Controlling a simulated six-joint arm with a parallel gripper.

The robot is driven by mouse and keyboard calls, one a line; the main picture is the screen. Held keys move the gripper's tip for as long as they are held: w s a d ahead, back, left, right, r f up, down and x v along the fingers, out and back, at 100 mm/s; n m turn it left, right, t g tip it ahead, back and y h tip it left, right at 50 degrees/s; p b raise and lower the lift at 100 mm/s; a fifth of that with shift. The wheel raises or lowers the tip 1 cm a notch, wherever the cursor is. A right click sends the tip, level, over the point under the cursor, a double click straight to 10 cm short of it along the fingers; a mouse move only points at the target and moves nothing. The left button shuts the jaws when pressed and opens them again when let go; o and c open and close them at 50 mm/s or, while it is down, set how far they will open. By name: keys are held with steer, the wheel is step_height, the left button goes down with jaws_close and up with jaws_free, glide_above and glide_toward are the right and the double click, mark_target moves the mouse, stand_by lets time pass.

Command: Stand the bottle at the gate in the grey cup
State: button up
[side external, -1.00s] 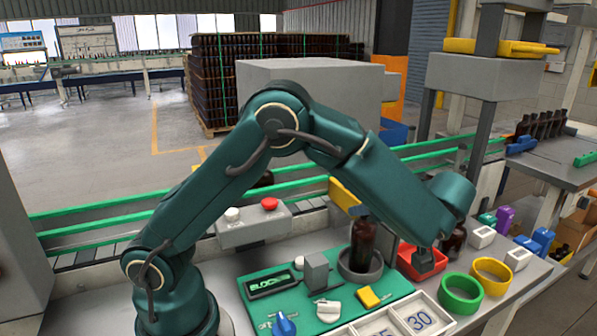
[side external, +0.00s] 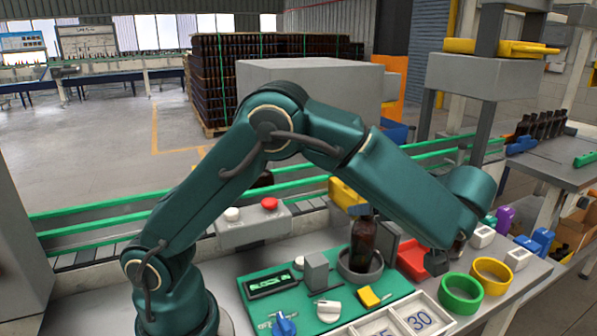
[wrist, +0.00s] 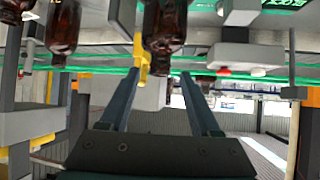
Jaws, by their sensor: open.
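The red tray (side external: 411,262) is close to my gripper. Green (side external: 461,303) and yellow (side external: 491,283) rings lie to the right. The green panel (side external: 262,300) carries knobs, a display and a grey block. Green conveyor rails run behind.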

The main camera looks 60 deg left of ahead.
steer(key=v, duration=0.9)
steer(key=w+a+r+t+h, duration=0.2)
steer(key=w+a+r+t, duration=0.1)
steer(key=w+r+t, duration=0.8)
steer(key=d+r+m+t+h, duration=0.4)
steer(key=r+m+h, duration=0.2)
steer(key=r, duration=0.4)
steer(key=s+d+f+m+g+h, duration=0.45)
steer(key=s+f+m+h, duration=0.35)
steer(key=s, duration=0.4)
steer(key=s+a+f+m+g+y, duration=0.1)
steer(key=s+a+f+g+y, duration=0.1)
steer(key=s+f, duration=0.5)
steer(key=s+a+f+g+y, duration=0.3)
steer(key=s+a+f+g, duration=0.2)
steer(key=s+f, duration=0.3)
step_height(320, 180, down, 2)
steer(key=shift+a+f+m, duration=0.2)
steer(key=shift+a+m, duration=0.1)
steer(key=shift+m, duration=0.1)
